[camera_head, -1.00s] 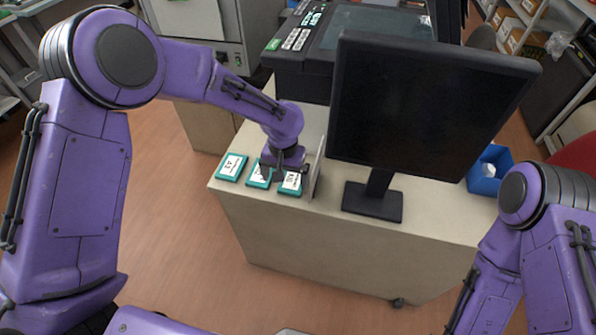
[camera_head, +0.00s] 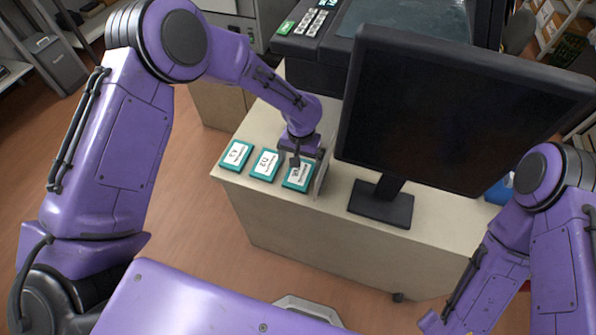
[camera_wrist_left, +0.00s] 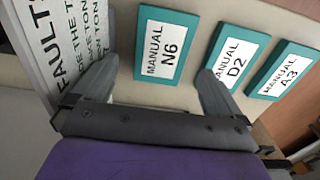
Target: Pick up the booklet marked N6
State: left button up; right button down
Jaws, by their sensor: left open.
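The booklet marked N6 (camera_head: 297,177) lies flat on the cabinet top, teal-edged with a white label, rightmost of a row of three. In the left wrist view the N6 booklet (camera_wrist_left: 147,68) lies ahead, between the lines of the two fingers. My left gripper (camera_head: 303,160) is open and empty at the far edge of N6; its fingers (camera_wrist_left: 158,72) also show in the wrist view. Its right finger overlaps the edge of the D2 booklet (camera_wrist_left: 238,55) in that picture. Whether the fingers touch anything is unclear. My right arm shows at the right, its gripper out of view.
The D2 booklet (camera_head: 265,164) and the A3 booklet (camera_head: 236,154) lie left of N6. An upright printed sign (camera_wrist_left: 60,40) stands close beside N6 on the other side. A black monitor (camera_head: 450,120) stands right of it, and a printer (camera_head: 315,60) behind.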

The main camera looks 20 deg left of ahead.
aim_at(299, 173)
pick_arm(q)
notch_tip(299, 173, down, 4)
jog(key=shift+s+f+p, duration=0.1)
jog(key=shift+p, duration=0.75)
jog(key=shift+a+f, duration=0.1)
jog(key=shift+f, duration=0.45)
jog(key=c, duration=1)
jog(key=shift+r, duration=0.1)
